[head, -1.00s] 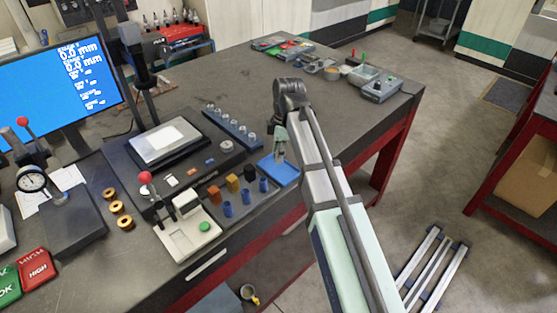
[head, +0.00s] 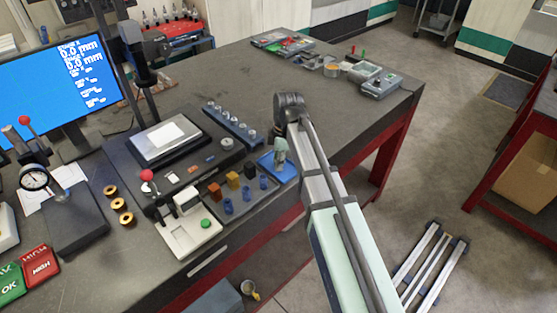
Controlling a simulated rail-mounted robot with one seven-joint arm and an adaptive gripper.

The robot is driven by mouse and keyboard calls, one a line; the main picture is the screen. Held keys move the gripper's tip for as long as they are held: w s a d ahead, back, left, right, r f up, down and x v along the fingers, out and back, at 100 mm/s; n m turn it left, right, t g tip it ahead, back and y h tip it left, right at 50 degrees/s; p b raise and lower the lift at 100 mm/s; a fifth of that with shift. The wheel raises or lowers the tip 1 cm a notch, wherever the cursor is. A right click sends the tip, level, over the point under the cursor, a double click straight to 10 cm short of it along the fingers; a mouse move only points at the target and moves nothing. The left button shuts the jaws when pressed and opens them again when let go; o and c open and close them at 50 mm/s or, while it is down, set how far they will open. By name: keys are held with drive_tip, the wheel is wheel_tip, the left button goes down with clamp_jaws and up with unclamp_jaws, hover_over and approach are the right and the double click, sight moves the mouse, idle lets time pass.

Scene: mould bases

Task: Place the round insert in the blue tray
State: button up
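The blue tray (head: 291,172) lies flat on the dark bench, near its front edge. My gripper (head: 279,163) is over the tray, pointing down. It is small and seen from behind, so I cannot tell whether its fingers are open or shut, or whether anything is between them. A round grey metal piece (head: 226,143) sits on the dark plate left of the tray. I cannot tell whether this is the round insert. My gripper hides part of the tray's surface.
A blue rack (head: 232,126) with several round metal pieces stands behind the tray. Brass rings (head: 118,205) lie further left.

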drive_tip(key=o, duration=0.3)
drive_tip(key=shift+r, duration=0.15)
wheel_tip(320, 180, up, 12)
drive_tip(key=d+b, duration=0.1)
drive_tip(key=b, duration=0.1)
drive_tip(key=shift+w+d+b, duration=0.15)
drive_tip(key=shift+d+b, duration=0.05)
drive_tip(key=shift+b, duration=0.15)
idle(0.4)
